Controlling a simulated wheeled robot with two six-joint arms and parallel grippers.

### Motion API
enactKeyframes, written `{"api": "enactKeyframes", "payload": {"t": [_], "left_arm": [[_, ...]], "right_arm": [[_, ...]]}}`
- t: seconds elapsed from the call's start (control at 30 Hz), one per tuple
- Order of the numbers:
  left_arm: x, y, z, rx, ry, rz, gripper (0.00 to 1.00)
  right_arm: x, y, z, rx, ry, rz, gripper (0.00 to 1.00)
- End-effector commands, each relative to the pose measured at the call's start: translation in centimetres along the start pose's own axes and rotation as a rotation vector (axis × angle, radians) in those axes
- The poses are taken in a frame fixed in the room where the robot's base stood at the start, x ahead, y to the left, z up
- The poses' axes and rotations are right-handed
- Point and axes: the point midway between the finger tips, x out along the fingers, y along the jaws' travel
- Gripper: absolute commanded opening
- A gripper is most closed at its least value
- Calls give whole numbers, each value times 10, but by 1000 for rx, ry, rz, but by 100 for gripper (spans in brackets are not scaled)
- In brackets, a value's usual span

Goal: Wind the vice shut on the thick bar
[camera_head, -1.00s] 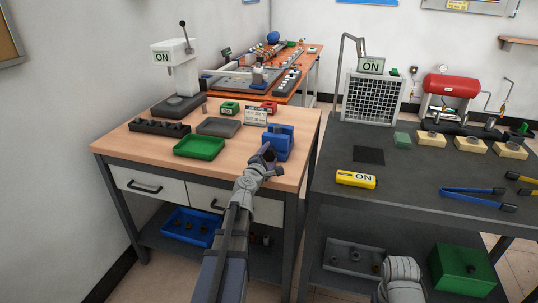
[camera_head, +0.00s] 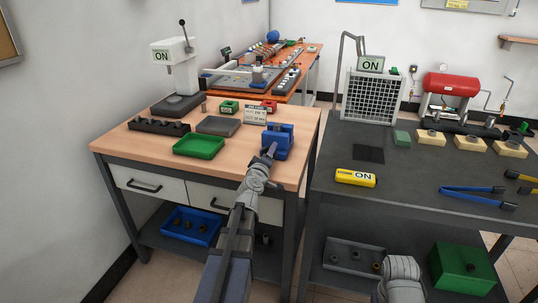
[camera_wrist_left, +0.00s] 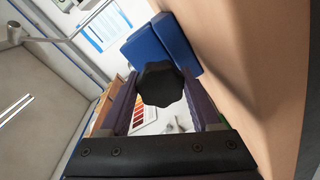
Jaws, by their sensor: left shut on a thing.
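The blue vice (camera_head: 277,141) stands at the front right of the wooden bench. Its dark, lobed handle knob (camera_wrist_left: 160,84) faces me in the left wrist view, with the blue vice body (camera_wrist_left: 165,45) behind it. My left gripper (camera_head: 271,151) reaches to the vice's front. It is shut on the knob, with one finger on each side of it. I cannot make out the thick bar in the vice's jaws. Part of my right arm shows at the bottom of the head view, but its gripper is out of view.
A green tray (camera_head: 200,146), a grey plate (camera_head: 218,126) and a dark holed block (camera_head: 160,126) lie left of the vice. A small sign (camera_head: 255,114) stands just behind it.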

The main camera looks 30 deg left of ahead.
Motion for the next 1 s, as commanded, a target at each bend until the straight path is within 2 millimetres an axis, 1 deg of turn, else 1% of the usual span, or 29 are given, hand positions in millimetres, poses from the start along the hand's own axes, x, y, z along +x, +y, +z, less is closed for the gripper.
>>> {"api": "enactKeyframes", "payload": {"t": [0.03,0.2,0.5,0.7,1.0], "left_arm": [[-2,-1,3,46,-4,1,8],[-2,-1,3,190,9,2,8],[-2,-1,3,383,26,3,8],[-2,-1,2,456,34,4,8],[-2,-1,2,496,38,4,8]], "right_arm": [[2,0,0,0,0,0,0],[4,0,0,0,0,0,0],[6,-1,0,0,0,0,0],[7,-1,0,0,0,0,0],[8,-1,0,0,0,0,0]]}}
